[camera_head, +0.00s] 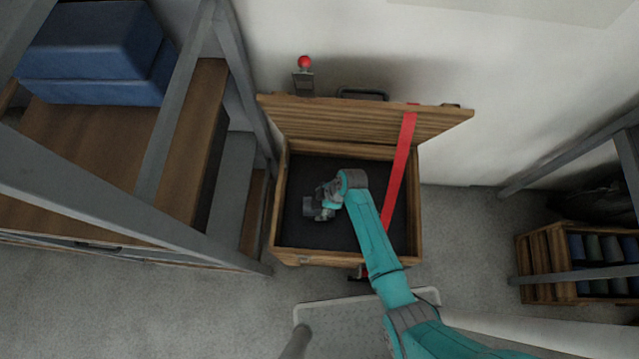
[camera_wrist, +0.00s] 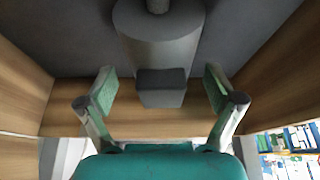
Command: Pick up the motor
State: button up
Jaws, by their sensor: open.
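The motor (camera_wrist: 160,42) is a grey cylinder with a short shaft and a dark square block (camera_wrist: 161,88) on its near side. It lies in an open wooden box (camera_head: 345,258) with a dark floor. In the wrist view my gripper (camera_wrist: 160,90) is open, with one green-padded finger on each side of the block and clear gaps between. In the head view my gripper (camera_head: 326,200) is down inside the box at the motor, which it mostly hides; only a grey part (camera_head: 310,208) shows. I cannot tell whether the fingers touch anything.
The box's raised lid (camera_head: 350,118) stands at the back, and a red strap (camera_head: 400,172) runs down from it on the right. A metal-framed wooden bench (camera_head: 150,130) with blue cases (camera_head: 90,55) stands at the left. A wooden crate (camera_head: 545,290) is at the right.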

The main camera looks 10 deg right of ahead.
jog(key=shift+x, duration=1.65)
jog(key=shift+s, duration=0.1)
jog(key=c, duration=1.7)
grip_shut()
